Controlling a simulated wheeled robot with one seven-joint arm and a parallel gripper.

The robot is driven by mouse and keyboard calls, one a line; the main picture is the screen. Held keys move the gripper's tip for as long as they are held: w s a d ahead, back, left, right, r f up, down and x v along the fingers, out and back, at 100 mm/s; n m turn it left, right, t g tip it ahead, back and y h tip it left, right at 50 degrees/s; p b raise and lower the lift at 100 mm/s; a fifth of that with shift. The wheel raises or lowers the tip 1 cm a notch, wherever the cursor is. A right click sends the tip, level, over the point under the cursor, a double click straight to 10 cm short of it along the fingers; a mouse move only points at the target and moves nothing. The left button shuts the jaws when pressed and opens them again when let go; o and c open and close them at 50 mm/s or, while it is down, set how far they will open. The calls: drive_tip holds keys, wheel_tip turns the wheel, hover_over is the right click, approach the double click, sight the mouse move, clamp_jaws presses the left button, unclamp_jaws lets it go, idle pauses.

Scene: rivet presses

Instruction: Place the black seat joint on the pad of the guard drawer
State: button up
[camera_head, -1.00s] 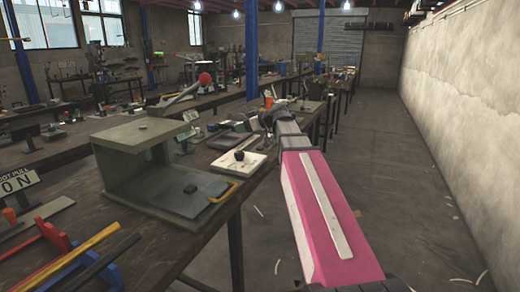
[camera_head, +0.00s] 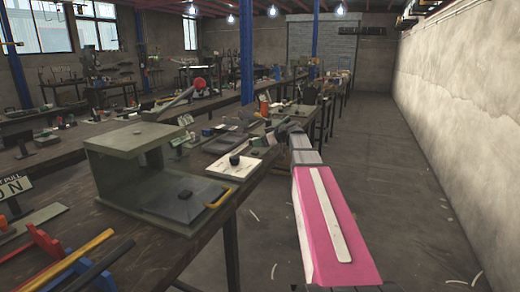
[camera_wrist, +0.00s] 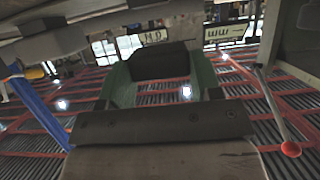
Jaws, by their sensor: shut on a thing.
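The guard drawer (camera_head: 140,205) is pulled out at the front of a grey-green press housing (camera_head: 125,140), with a yellow handle (camera_head: 220,198) at its right. In the wrist view, my gripper (camera_wrist: 158,92) shows green fingers either side of a black block (camera_wrist: 165,60). It is shut on this block, which looks like the black seat joint. In the head view my arm reaches beyond and right of the drawer; the fingertips are too small to make out.
A white plate (camera_head: 225,172) with a black knob (camera_head: 235,160) lies behind the drawer. A lever with a red ball (camera_head: 198,83) rises beyond the housing. Yellow and black bars (camera_head: 85,255) lie front left. The floor (camera_head: 400,200) to the right is largely clear.

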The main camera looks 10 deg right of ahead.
sight(260, 155)
drive_tip(key=shift+f, duration=1.7)
drive_tip(key=shift+f, duration=0.15)
drive_tip(key=o, duration=0.9)
